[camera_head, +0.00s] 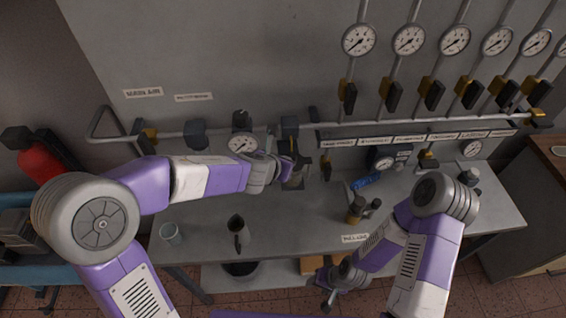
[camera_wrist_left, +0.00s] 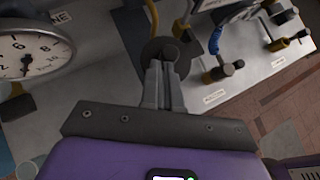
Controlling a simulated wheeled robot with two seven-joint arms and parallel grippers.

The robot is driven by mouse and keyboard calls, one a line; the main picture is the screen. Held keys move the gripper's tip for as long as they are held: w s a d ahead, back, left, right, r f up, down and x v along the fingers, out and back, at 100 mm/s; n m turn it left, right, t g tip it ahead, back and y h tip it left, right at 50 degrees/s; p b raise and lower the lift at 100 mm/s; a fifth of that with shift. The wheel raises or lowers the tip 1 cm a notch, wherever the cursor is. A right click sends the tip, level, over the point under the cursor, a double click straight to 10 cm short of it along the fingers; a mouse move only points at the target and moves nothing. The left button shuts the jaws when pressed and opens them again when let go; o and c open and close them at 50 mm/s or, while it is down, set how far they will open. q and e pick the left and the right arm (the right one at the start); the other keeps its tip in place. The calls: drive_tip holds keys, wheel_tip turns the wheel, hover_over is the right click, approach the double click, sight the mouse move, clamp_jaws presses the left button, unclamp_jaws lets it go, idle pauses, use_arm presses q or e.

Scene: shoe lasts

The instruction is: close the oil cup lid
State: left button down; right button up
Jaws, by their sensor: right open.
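My left gripper (camera_head: 287,170) is over the back of the bench, beside an upright fitting (camera_head: 295,181) below the pipe. In the left wrist view its two fingers (camera_wrist_left: 163,84) lie close together, with nothing visible between them. A dark round disc (camera_wrist_left: 160,49) is just beyond the fingertips, partly covered by them; it may be the oil cup's lid, but I cannot tell whether it is open. Contact is unclear. My right gripper (camera_head: 328,290) is open and low, past the bench's front edge.
A brass and dark fitting (camera_head: 355,210) stands behind a white label (camera_head: 355,238). A dark jug (camera_head: 238,230) and a clear cup (camera_head: 170,234) stand at the left front. A blue object (camera_head: 367,181) lies farther back. Gauges and pipes line the wall.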

idle(0.7)
use_arm(q)
drive_tip(key=s+a+r+p, duration=0.4)
drive_tip(key=s+a+r, duration=0.2)
drive_tip(key=s, duration=0.3)
drive_tip(key=shift+a+r+p, duration=0.3)
drive_tip(key=shift+a+r, duration=0.05)
drive_tip(key=shift+a, duration=0.1)
use_arm(e)
drive_tip(key=r, duration=0.3)
drive_tip(key=s+r, duration=0.1)
drive_tip(key=shift+a+r, duration=0.3)
